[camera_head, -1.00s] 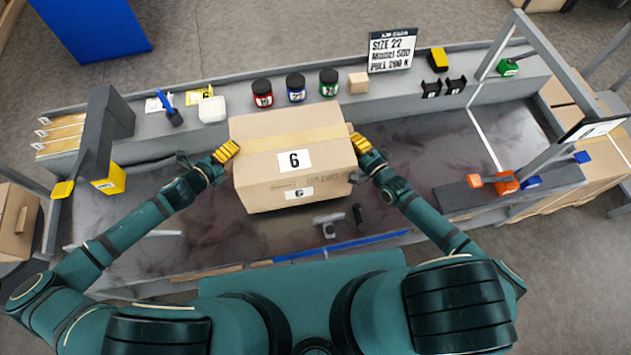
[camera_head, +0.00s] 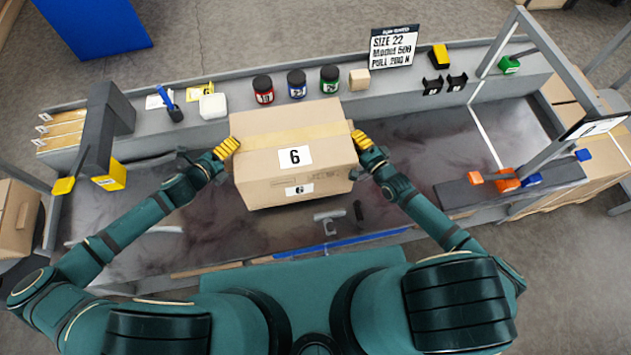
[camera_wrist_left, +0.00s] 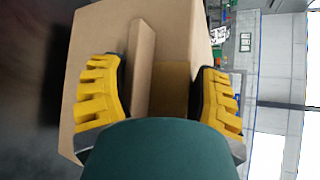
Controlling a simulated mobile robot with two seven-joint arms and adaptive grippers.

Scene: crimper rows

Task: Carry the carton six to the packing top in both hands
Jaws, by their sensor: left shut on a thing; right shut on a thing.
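The carton six (camera_head: 262,178) is a brown taped box with a white "6" label on its top and a smaller one on its front side. It is between my two grippers over the middle of the dark worktop. My left gripper (camera_head: 227,149) is shut on its left side; the left wrist view shows the yellow fingers (camera_wrist_left: 160,95) either side of a raised cardboard strip on the carton (camera_wrist_left: 172,20). My right gripper (camera_head: 362,141) is shut on its right side. The carton's underside is hidden, so I cannot tell its height above the top.
Red, blue and green-labelled jars (camera_head: 297,84) and a small wooden block (camera_head: 359,79) stand on the back ledge behind the carton. A grey tool (camera_head: 328,216) lies in front. A grey post with a yellow part (camera_head: 112,176) stands left. The dark worktop (camera_head: 425,150) right of the carton is clear.

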